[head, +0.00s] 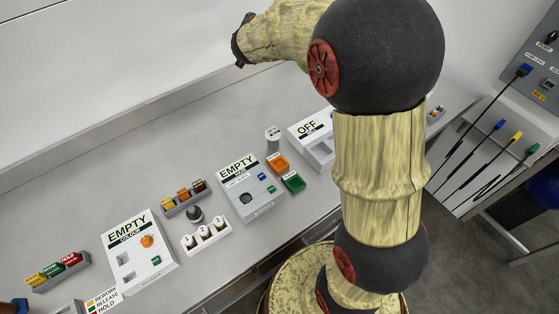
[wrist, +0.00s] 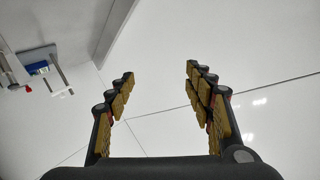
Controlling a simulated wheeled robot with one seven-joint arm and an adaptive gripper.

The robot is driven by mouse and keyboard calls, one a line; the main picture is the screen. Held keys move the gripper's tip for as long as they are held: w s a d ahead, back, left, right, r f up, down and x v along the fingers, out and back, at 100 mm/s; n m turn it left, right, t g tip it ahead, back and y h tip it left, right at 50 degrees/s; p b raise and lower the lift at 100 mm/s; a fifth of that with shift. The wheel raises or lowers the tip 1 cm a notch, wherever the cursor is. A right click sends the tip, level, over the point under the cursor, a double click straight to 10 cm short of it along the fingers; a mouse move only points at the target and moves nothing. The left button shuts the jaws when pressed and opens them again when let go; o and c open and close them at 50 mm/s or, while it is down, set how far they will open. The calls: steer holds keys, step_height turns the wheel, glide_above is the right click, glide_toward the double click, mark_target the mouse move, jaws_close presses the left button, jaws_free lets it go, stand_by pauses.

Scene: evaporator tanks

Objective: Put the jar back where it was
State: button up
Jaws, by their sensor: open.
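A small jar-like container with a pale labelled top (head: 272,133) stands on the bench behind the orange tray. A white rack (head: 208,237) holds several small jars with white tops. A dark round piece (head: 194,214) sits just behind this rack; I cannot tell if it is a jar. Which jar the task means is not clear from these views. My gripper (wrist: 160,82) is open in the wrist view, with nothing between its fingers. In the head view my gripper (head: 241,48) is raised at the top, well away from the bench objects, partly hidden by my arm.
Two white boxes marked EMPTY (head: 140,255) (head: 250,190) and one marked OFF (head: 312,138) stand on the bench. Coloured block holders (head: 58,272) (head: 185,198) stand left. A cabled panel (head: 535,75) is right.

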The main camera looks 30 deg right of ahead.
steer(key=s+a+r+n+t+y, duration=0.1)
steer(key=s+a+r+n+y, duration=0.2)
steer(key=a, duration=0.3)
steer(key=s+a+r+n+y, duration=0.2)
steer(key=s+a+r+y, duration=0.15)
steer(key=a, duration=0.35)
steer(key=s+a+f+n+g+y, duration=0.1)
steer(key=s+a+n, duration=0.1)
steer(key=s+a, duration=0.3)
steer(key=s+a+f+n+y, duration=0.1)
steer(key=s+a+n+y, duration=0.15)
steer(key=s, duration=0.45)
steer(key=s+f+n+g+h, duration=0.1)
steer(key=s+f+g, duration=0.2)
steer(key=s, duration=0.9)
steer(key=s+d+f+n+g+h, duration=0.1)
steer(key=s+f, duration=0.4)
steer(key=s, duration=0.8)
steer(key=shift+s+f+n+g, duration=0.2)
steer(key=shift+n+g, duration=0.35)
steer(key=shift+g, duration=0.45)
